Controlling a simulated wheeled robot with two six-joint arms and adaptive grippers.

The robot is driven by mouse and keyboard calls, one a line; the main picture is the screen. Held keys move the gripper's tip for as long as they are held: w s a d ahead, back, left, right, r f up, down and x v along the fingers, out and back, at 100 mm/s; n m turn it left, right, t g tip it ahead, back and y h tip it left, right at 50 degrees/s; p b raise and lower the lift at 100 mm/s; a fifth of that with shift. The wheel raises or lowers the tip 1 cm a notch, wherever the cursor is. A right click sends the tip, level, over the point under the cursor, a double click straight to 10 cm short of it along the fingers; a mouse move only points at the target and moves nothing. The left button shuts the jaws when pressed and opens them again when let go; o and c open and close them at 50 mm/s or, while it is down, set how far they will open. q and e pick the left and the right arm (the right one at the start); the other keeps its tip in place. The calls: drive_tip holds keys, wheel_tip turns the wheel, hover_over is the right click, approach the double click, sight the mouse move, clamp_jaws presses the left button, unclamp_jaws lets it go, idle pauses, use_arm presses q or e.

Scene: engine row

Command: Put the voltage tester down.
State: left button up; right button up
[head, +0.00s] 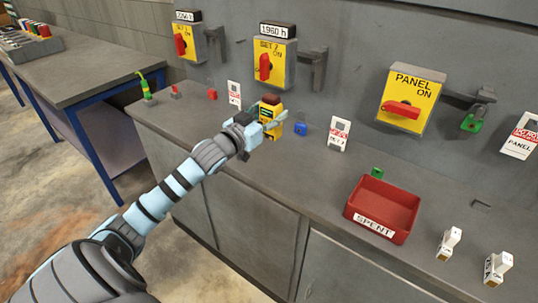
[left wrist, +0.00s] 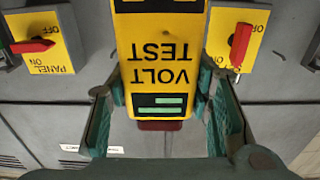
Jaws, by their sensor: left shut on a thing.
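The yellow voltage tester (head: 268,112) has a dark top and stands upright above the grey counter (head: 330,170), in front of the middle switch. My left gripper (head: 262,127) is shut around its sides. In the left wrist view the tester (left wrist: 160,55) shows large between the two green-grey fingers (left wrist: 165,105), with upside-down VOLT TEST lettering and a dark display with green bars. Whether its base touches the counter is hard to tell, as the gripper covers part of it. My right gripper is not in view.
A blue padlock (head: 300,129) and a white tag stand (head: 339,134) are just right of the tester. A red SPENT bin (head: 382,207) is further right. Another tag stand (head: 234,94) and a red padlock (head: 212,95) are left.

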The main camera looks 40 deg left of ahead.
use_arm(q)
wheel_tip(320, 180, down, 12)
drive_tip(key=b, duration=0.3)
drive_tip(key=shift+f+b, duration=0.1)
drive_tip(key=shift+b, duration=0.25)
drive_tip(key=shift+w+f, duration=0.1)
drive_tip(key=shift+f, duration=0.05)
drive_tip(key=o, duration=1.5)
drive_tip(key=shift+c, duration=0.2)
